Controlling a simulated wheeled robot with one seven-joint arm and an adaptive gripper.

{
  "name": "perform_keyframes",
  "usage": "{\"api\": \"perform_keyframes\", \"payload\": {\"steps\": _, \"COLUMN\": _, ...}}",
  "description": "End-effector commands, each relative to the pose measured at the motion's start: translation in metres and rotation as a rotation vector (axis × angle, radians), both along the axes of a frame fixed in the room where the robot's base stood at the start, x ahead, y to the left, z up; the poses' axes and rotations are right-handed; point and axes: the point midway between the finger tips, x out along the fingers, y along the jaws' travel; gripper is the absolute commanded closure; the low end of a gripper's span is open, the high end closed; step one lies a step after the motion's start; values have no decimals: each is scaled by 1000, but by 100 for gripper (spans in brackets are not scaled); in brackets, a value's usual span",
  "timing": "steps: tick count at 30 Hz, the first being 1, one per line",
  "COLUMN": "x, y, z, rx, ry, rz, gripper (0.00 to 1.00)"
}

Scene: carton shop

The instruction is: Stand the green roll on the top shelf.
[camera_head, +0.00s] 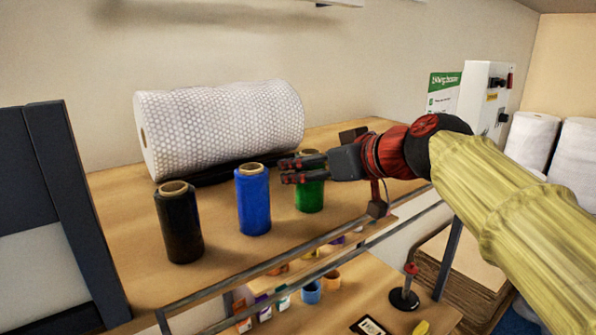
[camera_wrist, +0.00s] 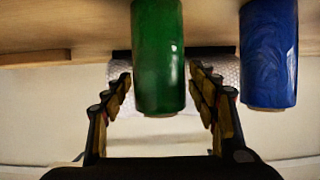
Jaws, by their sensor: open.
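The green roll (camera_head: 310,197) stands upright on the wooden top shelf (camera_head: 120,225), right of the blue roll. In the wrist view, which looks upside down, the green roll (camera_wrist: 158,60) shows between the two spread fingers of my gripper (camera_wrist: 160,85), with a gap on either side. My gripper is open. I cannot tell how deep the roll sits between the fingers.
A blue roll (camera_head: 253,200) and a black roll (camera_head: 179,222) stand to the left. A large bubble-wrap roll (camera_head: 220,125) lies behind. A metal rail (camera_head: 265,266) runs along the shelf's front edge. A lower shelf (camera_head: 335,300) holds small tape rolls and boxes.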

Motion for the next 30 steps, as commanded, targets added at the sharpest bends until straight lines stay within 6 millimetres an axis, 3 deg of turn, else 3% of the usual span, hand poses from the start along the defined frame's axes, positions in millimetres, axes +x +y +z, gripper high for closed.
{"api": "perform_keyframes", "payload": {"steps": 6, "x": -36, "y": -26, "z": 17, "rx": 0, "ry": -3, "rz": -4, "gripper": 41}}
{"api": "perform_keyframes", "payload": {"steps": 12, "x": -56, "y": -39, "z": 28, "rx": 0, "ry": -2, "rz": -3, "gripper": 41}}
{"api": "perform_keyframes", "payload": {"steps": 30, "x": -64, "y": -43, "z": 33, "rx": 0, "ry": -2, "rz": 0, "gripper": 41}}
